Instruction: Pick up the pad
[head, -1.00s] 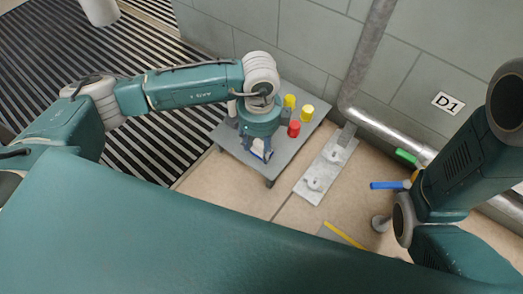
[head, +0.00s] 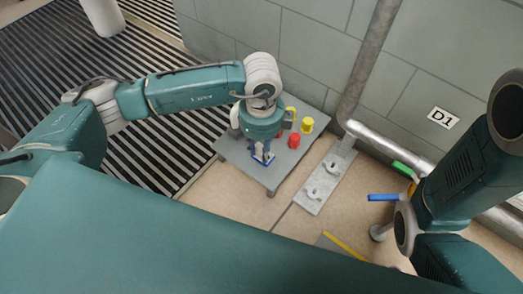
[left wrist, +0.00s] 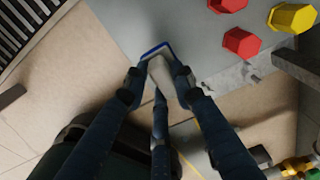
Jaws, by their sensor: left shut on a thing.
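The pad (head: 264,161) is a small pale piece with a blue rim. In the left wrist view the pad (left wrist: 157,51) sits between my fingertips. My left gripper (head: 262,155) is shut on it, fingers pointing down, over the front part of the grey cart top (head: 237,154). It also shows in the left wrist view (left wrist: 157,66), with fingers on both sides of the pad. I cannot tell whether the pad touches the cart top. My fingers partly hide the pad. My right arm is at the right of the head view, its gripper out of sight.
A red knob (head: 293,141) and a yellow knob (head: 307,125) stand on the cart behind my gripper. A grey plate with fittings (head: 326,178) lies right of the cart. A pipe (head: 386,142) with green and blue handles (head: 383,198) runs along the wall.

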